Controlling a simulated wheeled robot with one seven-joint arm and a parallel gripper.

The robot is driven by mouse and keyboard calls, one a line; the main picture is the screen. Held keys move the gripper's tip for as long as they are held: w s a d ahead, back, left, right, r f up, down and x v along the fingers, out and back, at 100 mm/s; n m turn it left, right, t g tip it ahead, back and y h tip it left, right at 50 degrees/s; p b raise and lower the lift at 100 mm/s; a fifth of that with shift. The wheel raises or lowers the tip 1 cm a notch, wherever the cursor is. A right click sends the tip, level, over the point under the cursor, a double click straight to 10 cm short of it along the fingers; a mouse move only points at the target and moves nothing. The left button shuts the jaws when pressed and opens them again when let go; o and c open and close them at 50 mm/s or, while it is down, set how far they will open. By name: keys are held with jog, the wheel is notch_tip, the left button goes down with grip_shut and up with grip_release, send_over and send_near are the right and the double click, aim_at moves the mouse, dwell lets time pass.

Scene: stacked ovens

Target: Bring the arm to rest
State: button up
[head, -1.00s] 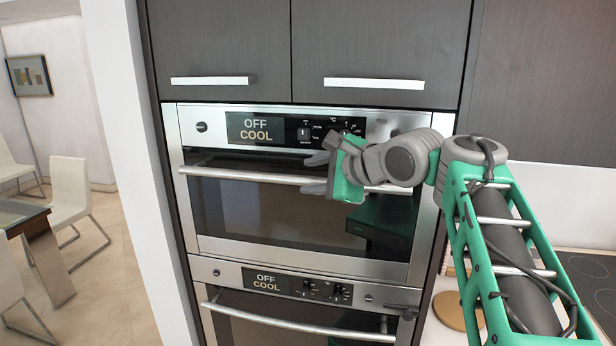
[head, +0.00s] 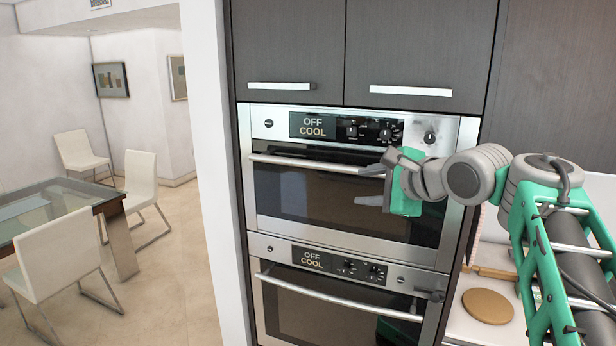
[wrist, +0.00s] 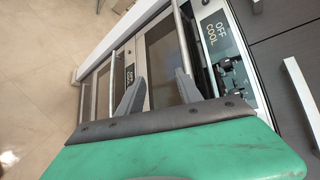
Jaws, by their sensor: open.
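My gripper (head: 372,185) is open and empty in front of the right part of the upper oven (head: 300,205), near its handle (head: 300,162). Whether it touches the oven I cannot tell. In the wrist view its two grey fingers (wrist: 158,95) are spread apart with nothing between them. The upper oven's display (head: 318,126) reads OFF COOL. The lower oven (head: 320,312) also reads OFF COOL.
Dark cabinets (head: 425,50) with bar handles sit above the ovens. A counter with a round wooden board (head: 488,306) is at right. A glass table (head: 60,212) and white chairs (head: 62,268) stand at left, with open floor (head: 165,290) between.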

jog(key=s+d+f+n+g+h, duration=0.25)
jog(key=d+f+n, duration=0.35)
jog(key=f, duration=0.4)
jog(key=s+d+f+n+g+h, duration=0.25)
jog(key=d+f+n, duration=0.35)
jog(key=f, duration=0.4)
jog(key=s+a+f+n+g+h+b, duration=0.1)
jog(key=s+a+f+n+g+h, duration=0.15)
jog(key=s+f, duration=1.25)
jog(key=s+a+r+n+y+b, duration=0.1)
jog(key=s+a+r+n, duration=0.1)
jog(key=a, duration=0.4)
jog(key=shift+s+r, duration=0.2)
jog(key=shift+r, duration=0.1)
